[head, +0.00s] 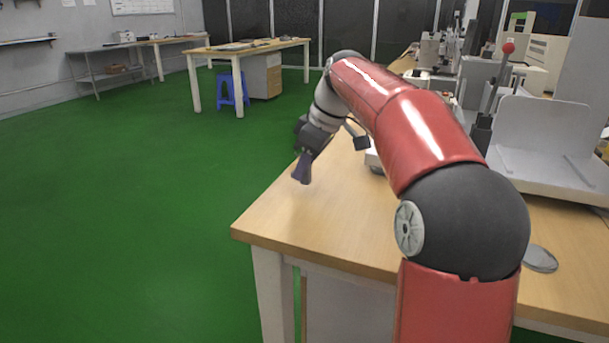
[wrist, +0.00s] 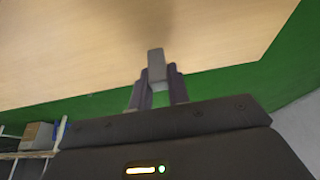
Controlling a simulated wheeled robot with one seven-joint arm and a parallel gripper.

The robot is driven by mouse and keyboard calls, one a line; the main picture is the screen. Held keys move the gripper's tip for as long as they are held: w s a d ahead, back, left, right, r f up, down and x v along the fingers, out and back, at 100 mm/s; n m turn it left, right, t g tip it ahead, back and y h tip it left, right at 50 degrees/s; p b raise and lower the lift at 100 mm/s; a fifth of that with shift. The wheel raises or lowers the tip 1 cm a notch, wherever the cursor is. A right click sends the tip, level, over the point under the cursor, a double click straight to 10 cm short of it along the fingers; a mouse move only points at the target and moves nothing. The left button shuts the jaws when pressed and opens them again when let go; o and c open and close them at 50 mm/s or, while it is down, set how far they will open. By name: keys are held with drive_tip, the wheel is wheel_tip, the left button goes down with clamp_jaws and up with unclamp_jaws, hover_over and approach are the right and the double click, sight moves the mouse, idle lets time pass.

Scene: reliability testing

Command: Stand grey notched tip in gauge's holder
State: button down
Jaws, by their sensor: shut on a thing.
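My gripper (head: 302,176) hangs in the air near the left edge of the wooden table, fingers pointing down. In the wrist view its dark fingers (wrist: 157,84) are shut on the grey notched tip (wrist: 156,60), a small grey block that juts past the fingertips. The tip is too small to make out in the head view, and its notch cannot be told. No gauge or holder can be made out for certain. A pale device (head: 374,160) on the table is mostly hidden behind my arm.
The wooden table (head: 290,212) has clear room at its front left. A white stand (head: 545,140), a red-knobbed lever (head: 496,85) and a grey disc (head: 541,259) are at the right. Green floor lies left of the table edge.

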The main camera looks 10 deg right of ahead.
drive_tip(key=shift+f, duration=0.65)
drive_tip(key=shift+f, duration=0.25)
drive_tip(key=c, duration=1.3)
unclamp_jaws()
drive_tip(key=shift+c, duration=0.2)
